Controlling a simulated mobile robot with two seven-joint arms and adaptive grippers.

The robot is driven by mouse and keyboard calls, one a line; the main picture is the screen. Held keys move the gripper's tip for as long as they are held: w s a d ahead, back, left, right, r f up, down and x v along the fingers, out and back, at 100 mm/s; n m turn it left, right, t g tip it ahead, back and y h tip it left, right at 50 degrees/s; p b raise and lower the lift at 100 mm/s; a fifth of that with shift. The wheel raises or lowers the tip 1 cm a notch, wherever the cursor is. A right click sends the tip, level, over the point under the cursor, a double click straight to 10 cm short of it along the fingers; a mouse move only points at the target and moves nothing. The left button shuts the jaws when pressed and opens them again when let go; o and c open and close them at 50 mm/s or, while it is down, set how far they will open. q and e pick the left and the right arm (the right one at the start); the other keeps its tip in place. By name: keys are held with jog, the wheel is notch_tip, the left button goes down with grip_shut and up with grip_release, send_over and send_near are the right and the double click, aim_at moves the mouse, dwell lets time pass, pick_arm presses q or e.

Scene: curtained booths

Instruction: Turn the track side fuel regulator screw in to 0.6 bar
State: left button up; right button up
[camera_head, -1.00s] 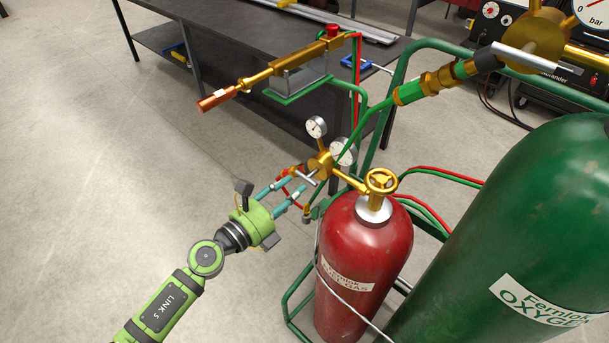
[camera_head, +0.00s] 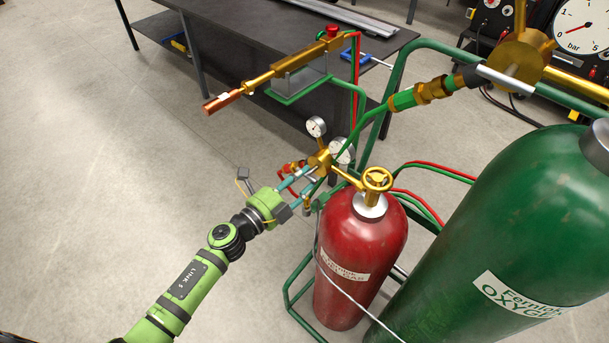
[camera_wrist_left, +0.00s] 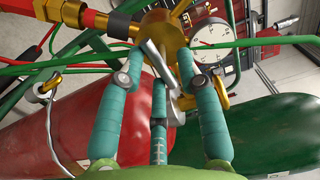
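The fuel regulator (camera_head: 319,161) is a brass body with two small gauges (camera_head: 316,126), beside the red fuel gas cylinder (camera_head: 357,255). In the left wrist view, its silver T-bar screw (camera_wrist_left: 161,66) points toward me, with the brass body (camera_wrist_left: 160,29) behind. A gauge with a red needle (camera_wrist_left: 214,46) shows to the right; its value is too small to read surely. My left gripper (camera_head: 302,178) has its teal fingers spread around the T-bar, also seen in the wrist view (camera_wrist_left: 161,65). Gaps show between fingers and bar; contact is unclear. My right gripper is out of view.
The green oxygen cylinder (camera_head: 500,230) stands at the right, with its own regulator (camera_head: 517,62) above. Red and green hoses and the green cart frame (camera_head: 392,85) surround the fuel regulator. A dark workbench (camera_head: 240,35) stands behind. The floor at left is clear.

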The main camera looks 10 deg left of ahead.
pick_arm(q)
jog(key=shift+c, duration=0.3)
jog(key=shift+w+r, duration=0.1)
grip_shut()
